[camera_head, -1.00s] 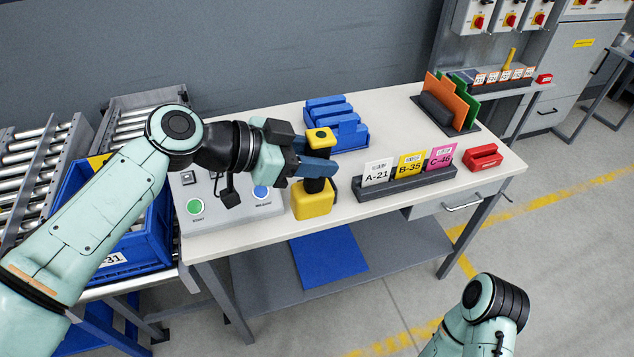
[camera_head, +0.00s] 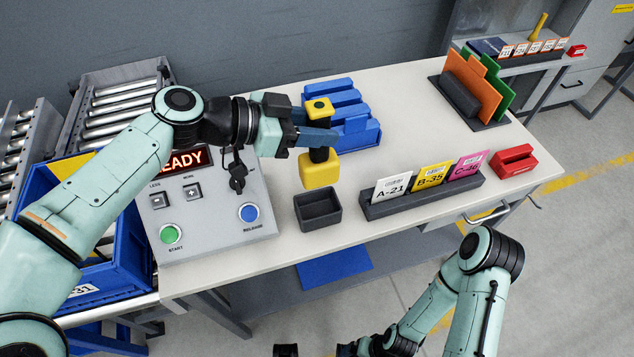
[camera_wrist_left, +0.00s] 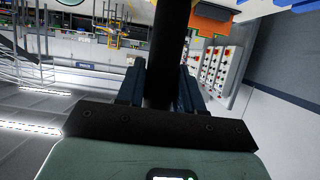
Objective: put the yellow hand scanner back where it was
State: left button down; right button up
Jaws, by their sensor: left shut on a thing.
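The yellow hand scanner (camera_head: 319,173) has a yellow block at each end and a black grip between. My left gripper (camera_head: 318,138) is shut on that black grip and holds the scanner upright. Its lower block looks clear of the table, behind and above a small open dark grey box (camera_head: 318,210). That box is empty. In the left wrist view the black grip (camera_wrist_left: 167,55) stands between my left fingers; the yellow parts cannot be made out there. My right arm is low in the head view; its fingers are cut off by the bottom edge.
The control panel (camera_head: 205,225) lies left of the box. A label rack (camera_head: 425,195) with three cards and a red block (camera_head: 513,161) are to the right. Blue bins (camera_head: 343,112) stand behind. An orange and green panel holder (camera_head: 470,113) is farther right. The middle tabletop is clear.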

aim_at(317, 163)
pick_arm(q)
notch_tip(317, 163, down, 9)
jog(key=shift+f+b, duration=0.15)
jog(key=shift+b, duration=0.4)
jog(key=shift+w+f, duration=0.1)
jog(key=shift+f, duration=2.2)
jog(key=shift+f+b, duration=0.1)
jog(key=shift+b, duration=0.25)
jog(key=shift+f, duration=0.1)
jog(key=c, duration=0.7)
grip_release()
jog(key=shift+r, duration=0.25)
jog(key=v, duration=1.2)
jog(key=shift+b, duration=0.35)
